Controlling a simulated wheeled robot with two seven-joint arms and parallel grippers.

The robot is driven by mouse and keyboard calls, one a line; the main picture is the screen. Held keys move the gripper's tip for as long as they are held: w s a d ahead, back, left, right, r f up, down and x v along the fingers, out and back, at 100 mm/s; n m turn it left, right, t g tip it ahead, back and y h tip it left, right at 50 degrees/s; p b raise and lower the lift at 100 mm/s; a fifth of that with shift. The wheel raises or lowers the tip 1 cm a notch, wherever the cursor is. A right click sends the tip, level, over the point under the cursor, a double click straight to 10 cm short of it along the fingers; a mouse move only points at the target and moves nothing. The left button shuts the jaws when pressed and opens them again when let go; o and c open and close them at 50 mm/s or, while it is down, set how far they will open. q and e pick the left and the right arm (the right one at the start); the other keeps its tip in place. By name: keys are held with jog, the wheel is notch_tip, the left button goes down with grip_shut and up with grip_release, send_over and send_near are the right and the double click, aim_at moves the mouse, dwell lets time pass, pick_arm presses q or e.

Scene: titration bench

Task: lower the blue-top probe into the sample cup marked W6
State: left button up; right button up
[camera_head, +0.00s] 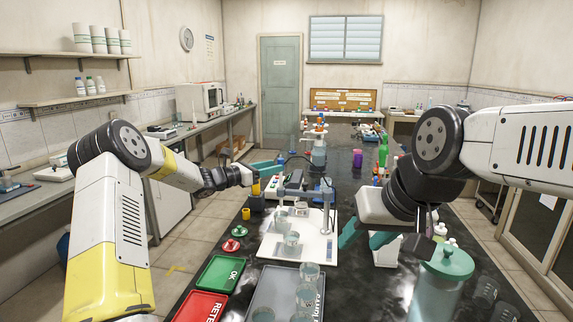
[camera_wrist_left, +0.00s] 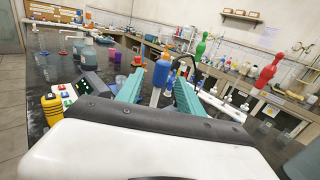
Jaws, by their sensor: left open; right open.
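In the left wrist view a blue top (camera_wrist_left: 160,74) shows between the teal fingers. My left gripper (camera_head: 270,166) is open, pointing right across the bench; I cannot tell whether its fingers touch the probe. My right gripper (camera_head: 365,238) is open and low, just right of the white base. A clear cup (camera_head: 292,240) stands on the base. Several more cups, one of them a clear cup (camera_head: 309,271), stand on the grey tray (camera_head: 262,290). I cannot read a W6 mark.
A green OK tray (camera_head: 220,273) and a red RETEST tray (camera_head: 200,307) lie front left. A large jar with a teal lid (camera_head: 447,263) stands front right. Yellow items (camera_head: 256,189) and small red dishes (camera_head: 231,245) are left of the base. Bottles stand farther back.

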pick_arm(q)
jog(key=x, duration=0.7)
jog(key=shift+d, duration=0.1)
jog(key=shift+c, duration=0.2)
grip_shut()
dwell(0.9)
jog(key=shift+f, duration=0.1)
